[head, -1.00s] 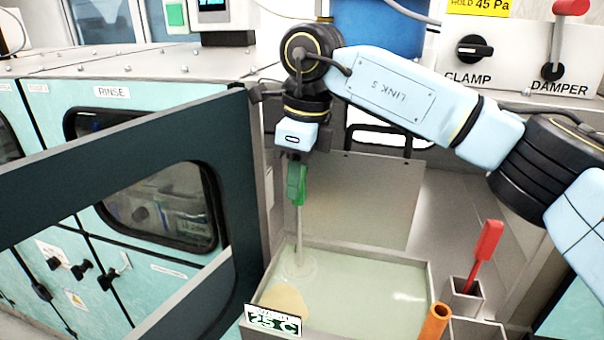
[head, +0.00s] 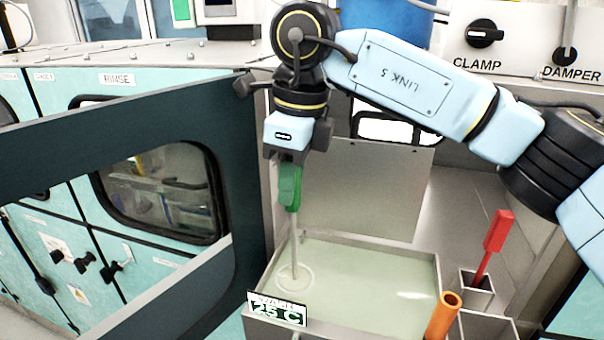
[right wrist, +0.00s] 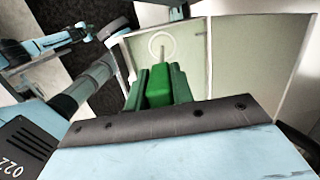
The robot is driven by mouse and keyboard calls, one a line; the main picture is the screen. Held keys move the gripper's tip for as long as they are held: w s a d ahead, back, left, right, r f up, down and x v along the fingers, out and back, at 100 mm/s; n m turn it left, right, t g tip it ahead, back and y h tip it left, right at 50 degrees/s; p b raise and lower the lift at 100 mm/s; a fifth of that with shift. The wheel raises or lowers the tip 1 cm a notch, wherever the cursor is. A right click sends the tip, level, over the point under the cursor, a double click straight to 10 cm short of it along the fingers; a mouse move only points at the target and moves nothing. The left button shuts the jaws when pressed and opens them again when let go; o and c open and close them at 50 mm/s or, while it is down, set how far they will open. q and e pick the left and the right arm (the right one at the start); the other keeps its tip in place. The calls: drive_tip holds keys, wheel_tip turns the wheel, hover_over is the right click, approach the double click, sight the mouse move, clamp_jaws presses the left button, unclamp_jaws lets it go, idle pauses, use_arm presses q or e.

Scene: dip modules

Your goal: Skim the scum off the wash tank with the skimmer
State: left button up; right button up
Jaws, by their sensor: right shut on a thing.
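My right gripper (head: 287,162) is shut on the green handle of the skimmer (head: 290,190). The skimmer hangs nearly upright, and its thin grey rod runs down to a pale ring in the left part of the wash tank (head: 438,285). The ring is at the liquid's surface; I cannot tell how deep it sits. The liquid is pale green, and no separate scum patch shows in the visible part. In the right wrist view, the green handle (right wrist: 160,85) lies between the fingers, with the ring beyond it.
A WASH 25 C sign (head: 277,309) stands at the tank's front left. A dark door frame (head: 245,180) rises close on the left. To the right are a red-handled tool (head: 498,232) in a holder and an orange tube (head: 443,314). A metal panel (head: 370,190) stands behind.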

drive_tip(key=shift+s+a, duration=0.2)
drive_tip(key=shift+s, duration=0.3)
drive_tip(key=shift+w+d+f+b, duration=0.1)
drive_tip(key=shift+d+b, duration=0.05)
drive_tip(key=shift+b, duration=0.2)
use_arm(q)
drive_tip(key=shift+a+f+b, duration=0.1)
drive_tip(key=shift+f+b, duration=0.35)
drive_tip(key=shift+f, duration=0.45)
use_arm(e)
drive_tip(key=shift+s+a, duration=0.15)
drive_tip(key=shift+s, duration=0.4)
drive_tip(key=shift+s+a, duration=0.15)
drive_tip(key=shift+s, duration=0.35)
use_arm(q)
drive_tip(key=shift+s, duration=0.15)
